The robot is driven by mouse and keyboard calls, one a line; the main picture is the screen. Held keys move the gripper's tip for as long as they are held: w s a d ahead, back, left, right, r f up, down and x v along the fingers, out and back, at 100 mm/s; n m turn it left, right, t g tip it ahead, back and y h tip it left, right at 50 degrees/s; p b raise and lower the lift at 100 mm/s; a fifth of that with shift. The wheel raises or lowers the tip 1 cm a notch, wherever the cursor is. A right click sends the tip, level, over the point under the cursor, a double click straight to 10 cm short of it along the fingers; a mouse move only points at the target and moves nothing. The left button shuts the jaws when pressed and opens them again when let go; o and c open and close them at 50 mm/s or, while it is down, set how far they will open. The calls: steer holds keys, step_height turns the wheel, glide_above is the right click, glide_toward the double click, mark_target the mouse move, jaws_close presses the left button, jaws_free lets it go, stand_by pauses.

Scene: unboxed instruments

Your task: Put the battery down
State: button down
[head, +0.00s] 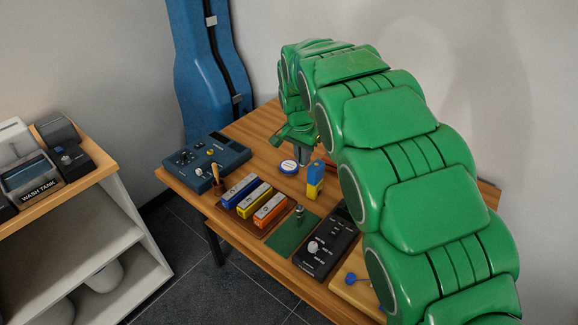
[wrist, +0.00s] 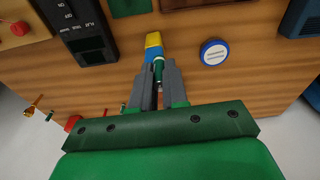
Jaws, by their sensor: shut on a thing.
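My gripper (wrist: 158,82) is shut on a small dark green cylinder with a pale end, which looks like the battery (wrist: 158,68). The battery sits between the grey fingertips in the wrist view. In the head view, my gripper (head: 303,156) is above the far part of the wooden table (head: 252,125), partly behind my green arm. The battery cannot be made out there. A blue and yellow block (head: 315,181) stands close by; it also shows just beyond the fingertips in the wrist view (wrist: 153,42). I cannot tell whether the battery touches anything below.
A round blue and white tin (head: 288,166) is beside the gripper. Blue, yellow and orange boxes (head: 270,209) lie on a brown tray. A green mat (head: 289,238), black device (head: 327,243) and blue device (head: 205,161) are around them. Bare wood shows near the tin.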

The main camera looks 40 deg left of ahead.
steer(key=a, duration=0.1)
glide_above(291, 167)
steer(key=shift+s+d+f, duration=0.1)
steer(key=shift+s+f, duration=0.1)
steer(key=shift+f, duration=2.15)
steer(key=shift+s+f, duration=0.2)
steer(key=shift+f, duration=2.1)
steer(key=shift+w+a+f, duration=0.15)
steer(key=shift+a+f, duration=0.05)
steer(key=shift+f, duration=0.2)
steer(key=shift+f, duration=1.5)
steer(key=shift+f, duration=0.1)
steer(key=c, duration=1.1)
jaws_free()
steer(key=shift+c, duration=0.2)
